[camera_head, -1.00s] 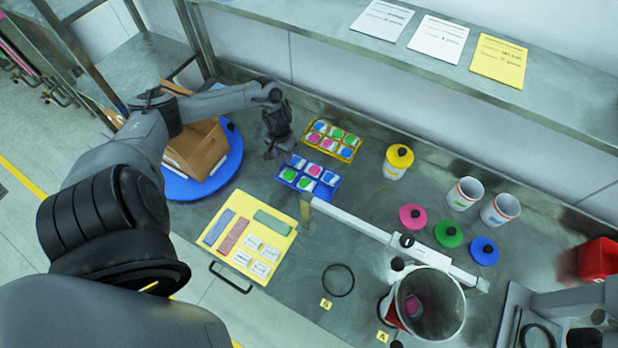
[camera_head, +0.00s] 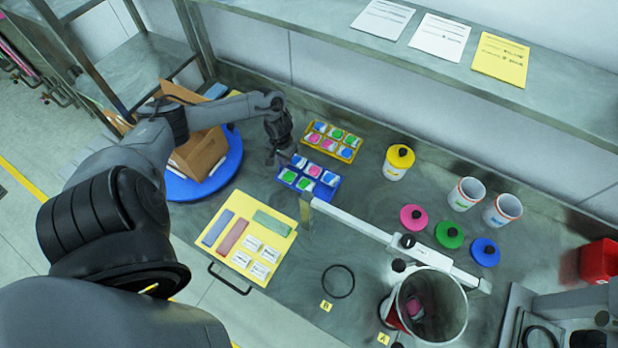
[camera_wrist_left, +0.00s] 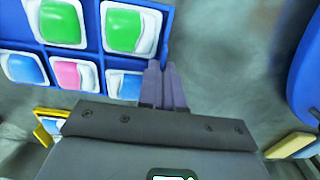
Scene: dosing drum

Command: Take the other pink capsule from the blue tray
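The blue tray (camera_head: 323,196) lies on the steel bench, holding several capsules in white-edged pockets. A pink capsule (camera_head: 314,171) sits in its back row; it also shows in the left wrist view (camera_wrist_left: 68,73), between two blue ones. Green capsules (camera_wrist_left: 130,27) lie in the row in front. My left gripper (camera_head: 277,158) is just beyond the tray's left end. In the left wrist view its two fingers (camera_wrist_left: 165,85) are together beside the tray's edge, with no capsule visible between them. My right gripper is not in view.
A yellow tray (camera_head: 346,155) of capsules lies behind the blue tray. A cardboard box (camera_head: 200,153) stands on a blue round plate (camera_head: 230,165) to the left. An open drum (camera_head: 430,305) stands at front right, with something pink inside. A pale bar (camera_head: 350,224) crosses the bench.

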